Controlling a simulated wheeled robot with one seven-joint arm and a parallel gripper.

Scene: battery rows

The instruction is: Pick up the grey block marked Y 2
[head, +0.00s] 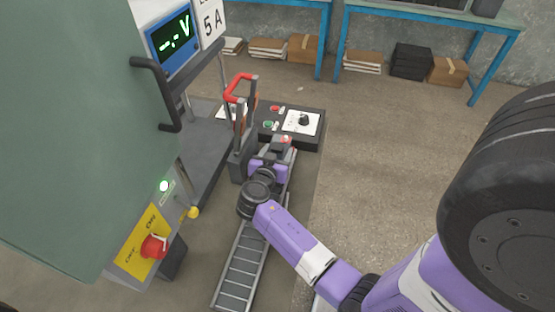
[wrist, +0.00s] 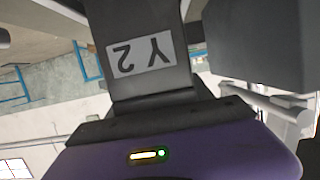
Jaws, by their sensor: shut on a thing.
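The grey block marked Y 2 (wrist: 125,82) fills the upper middle of the wrist view. Its pale label appears upside down there. My gripper (wrist: 150,100) is shut on it, with the block standing out just beyond my dark jaw parts. In the head view my gripper (head: 279,151) is at the far end of my purple arm, beside the black control box. The block is too small and too covered there to make out clearly. I cannot tell from these views whether it is clear of its support.
A green cabinet (head: 75,120) with a black handle fills the left. A red-handled frame (head: 238,97) stands left of my gripper. The control box (head: 312,141) is just behind it. A slatted track (head: 240,267) runs below my arm. Open floor (head: 390,140) lies to the right.

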